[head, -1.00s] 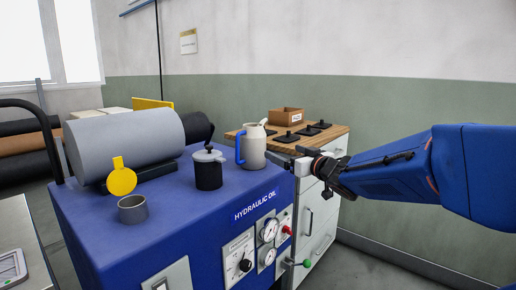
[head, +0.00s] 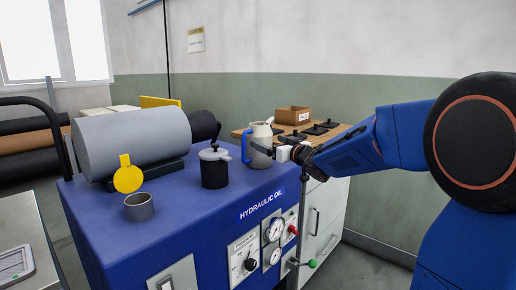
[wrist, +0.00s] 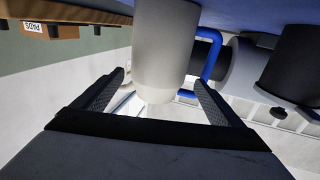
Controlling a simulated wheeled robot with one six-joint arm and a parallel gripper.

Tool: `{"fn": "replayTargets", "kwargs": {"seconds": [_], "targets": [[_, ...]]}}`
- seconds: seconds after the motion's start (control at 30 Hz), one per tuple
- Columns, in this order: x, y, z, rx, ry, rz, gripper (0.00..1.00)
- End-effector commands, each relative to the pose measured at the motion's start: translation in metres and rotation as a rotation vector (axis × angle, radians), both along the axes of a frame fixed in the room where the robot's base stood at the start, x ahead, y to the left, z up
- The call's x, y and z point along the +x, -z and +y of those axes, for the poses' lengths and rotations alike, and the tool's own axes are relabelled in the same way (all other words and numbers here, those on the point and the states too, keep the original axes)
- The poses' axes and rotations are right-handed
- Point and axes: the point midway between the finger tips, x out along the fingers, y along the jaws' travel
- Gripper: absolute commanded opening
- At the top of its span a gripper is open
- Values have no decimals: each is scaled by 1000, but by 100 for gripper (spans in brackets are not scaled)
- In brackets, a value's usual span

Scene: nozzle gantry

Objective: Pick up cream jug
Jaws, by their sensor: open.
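The cream jug (head: 261,137), with a blue handle on its left side, stands upright on the blue hydraulic oil unit near its back right corner. My gripper (head: 268,151) is at the jug's right side, level with its body, and one dark finger crosses in front of it. In the wrist view, which looks upside down, the jug (wrist: 165,45) stands between the two open fingers of my gripper (wrist: 160,80). Gaps show between the jug and the fingers there. The blue handle (wrist: 213,55) is beyond the right finger.
A black lidded pot (head: 214,168) stands left of the jug. A grey cup (head: 139,207), a yellow disc (head: 127,176) and a grey cylinder (head: 135,140) are further left. Behind is a wooden-topped cabinet (head: 325,137) with a cardboard box (head: 292,115) and black pads.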

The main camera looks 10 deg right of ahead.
Motion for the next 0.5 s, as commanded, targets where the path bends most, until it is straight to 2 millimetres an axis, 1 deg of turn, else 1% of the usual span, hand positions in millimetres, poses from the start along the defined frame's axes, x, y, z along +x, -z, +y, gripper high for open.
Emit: {"fn": "replayTargets", "kwargs": {"seconds": [0.27, 0.37, 0.5], "targets": [[12, 1, 4, 1, 0, 0, 91], [22, 3, 7, 1, -2, 1, 91], [40, 5, 12, 1, -1, 0, 91]]}}
